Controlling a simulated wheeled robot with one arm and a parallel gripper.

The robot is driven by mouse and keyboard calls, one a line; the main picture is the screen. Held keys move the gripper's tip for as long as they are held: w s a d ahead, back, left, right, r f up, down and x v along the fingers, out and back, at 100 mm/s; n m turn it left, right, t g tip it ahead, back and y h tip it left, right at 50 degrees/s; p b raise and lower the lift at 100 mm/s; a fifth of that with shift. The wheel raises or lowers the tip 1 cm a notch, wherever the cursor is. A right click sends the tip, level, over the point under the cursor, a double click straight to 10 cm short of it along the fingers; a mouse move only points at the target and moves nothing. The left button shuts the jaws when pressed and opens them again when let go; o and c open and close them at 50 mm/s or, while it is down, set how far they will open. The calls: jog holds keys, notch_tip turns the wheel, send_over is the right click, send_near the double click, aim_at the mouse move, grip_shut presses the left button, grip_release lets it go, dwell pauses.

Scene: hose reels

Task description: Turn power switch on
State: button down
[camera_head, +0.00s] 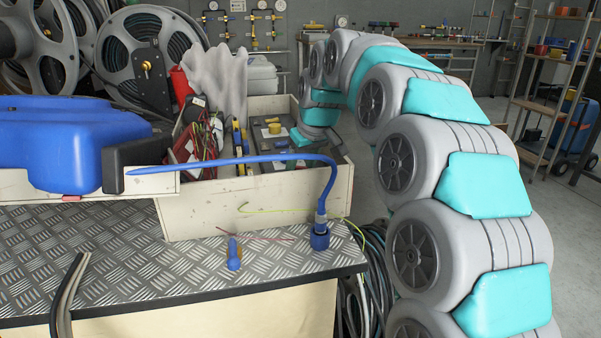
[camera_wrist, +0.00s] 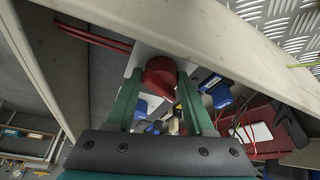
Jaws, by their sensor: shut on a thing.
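A red round knob (camera_wrist: 160,74) on a pale plate, which looks like the power switch, shows in the wrist view. My gripper (camera_wrist: 159,82) has its two green fingers on either side of the knob, shut on it. Which way the switch is turned cannot be told. In the head view my arm curves down on the right and its end goes into the open pale box (camera_head: 253,210). The fingers and the red knob are hidden there.
The box holds tools, red cables (camera_head: 209,140) and a dark case. A blue hose (camera_head: 255,159) arches in front of it over the metal-plate bench top (camera_head: 120,250). Hose reels (camera_head: 150,60) stand at the back left and a shelf rack (camera_head: 545,100) at the right.

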jog(key=m, duration=0.2)
jog(key=m+h, duration=0.1)
jog(key=m, duration=0.1)
jog(key=m+h, duration=0.1)
jog(key=m, duration=0.1)
jog(key=shift+a+t+b, duration=0.3)
jog(key=shift+t, duration=0.1)
jog(key=m, duration=0.2)
jog(key=m+h, duration=0.1)
jog(key=shift+a+r+m+h, duration=0.1)
jog(key=shift+a+m+h, duration=0.05)
jog(key=shift+m+h, duration=0.2)
jog(key=shift+a+m+g+h, duration=0.1)
jog(key=shift+m+g+h, duration=0.35)
jog(key=shift+m, duration=1.1)
jog(key=shift+c, duration=1.5)
grip_release()
jog(key=v, duration=0.7)
jog(key=shift+a+r, duration=0.2)
jog(key=shift+r, duration=0.05)
jog(key=shift+s, duration=0.1)
